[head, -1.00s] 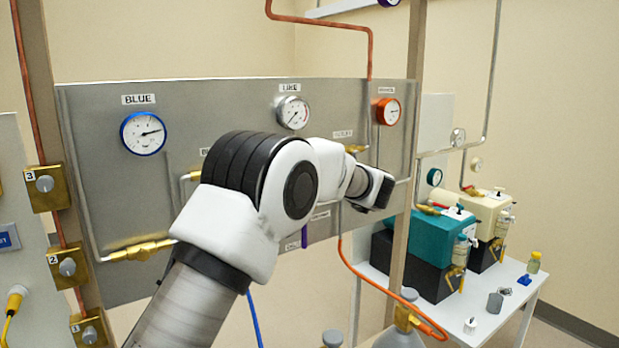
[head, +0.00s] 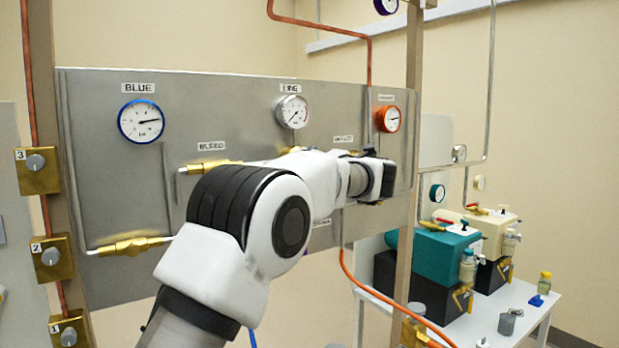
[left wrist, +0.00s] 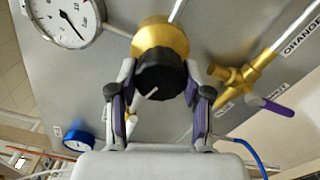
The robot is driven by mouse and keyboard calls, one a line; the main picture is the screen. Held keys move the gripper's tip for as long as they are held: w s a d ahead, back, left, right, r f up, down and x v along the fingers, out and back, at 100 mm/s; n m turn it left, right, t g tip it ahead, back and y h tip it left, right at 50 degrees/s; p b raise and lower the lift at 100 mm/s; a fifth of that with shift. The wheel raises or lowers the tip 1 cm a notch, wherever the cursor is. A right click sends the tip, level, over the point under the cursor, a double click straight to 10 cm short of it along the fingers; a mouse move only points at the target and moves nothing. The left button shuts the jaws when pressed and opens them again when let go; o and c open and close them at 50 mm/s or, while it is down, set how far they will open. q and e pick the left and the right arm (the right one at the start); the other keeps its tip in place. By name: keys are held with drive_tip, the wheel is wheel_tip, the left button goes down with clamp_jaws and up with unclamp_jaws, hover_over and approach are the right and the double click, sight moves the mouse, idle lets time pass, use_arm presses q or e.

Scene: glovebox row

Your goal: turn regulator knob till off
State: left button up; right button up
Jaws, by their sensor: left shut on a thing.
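The black regulator knob (left wrist: 160,76) has a white mark pointing to the lower left and sits on a round brass body (left wrist: 158,34) in the left wrist view. My left gripper (left wrist: 157,88) has one finger on each side of the knob and is shut on it. In the head view my left gripper (head: 374,179) is at the right part of the grey panel (head: 240,115), below the orange gauge (head: 388,119); its fingers and the knob are hidden there. My right gripper is not in view.
A brass valve with a purple handle (left wrist: 268,105) is close right of the gripper, and a white-faced gauge (left wrist: 62,18) is upper left. A blue-rimmed gauge (head: 141,121) and brass valve (head: 131,246) are left on the panel. A post (head: 410,150) stands right of my gripper.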

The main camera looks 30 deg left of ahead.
use_arm(q)
drive_tip(key=n+b, duration=0.2)
drive_tip(key=n, duration=0.1)
drive_tip(key=f+n+b, duration=0.1)
drive_tip(key=n+b, duration=0.1)
drive_tip(key=n, duration=0.1)
drive_tip(key=shift+b, duration=0.35)
drive_tip(key=n+b, duration=0.2)
drive_tip(key=n, duration=0.1)
drive_tip(key=shift+w+n, duration=0.15)
drive_tip(key=shift+n, duration=0.25)
drive_tip(key=shift+d+r+n+b, duration=0.1)
drive_tip(key=shift+n+b, duration=0.5)
drive_tip(key=shift+n, duration=0.8)
drive_tip(key=o, duration=1.2)
drive_tip(key=shift+r, duration=0.1)
drive_tip(key=shift+c, duration=0.2)
drive_tip(key=shift+r, duration=0.1)
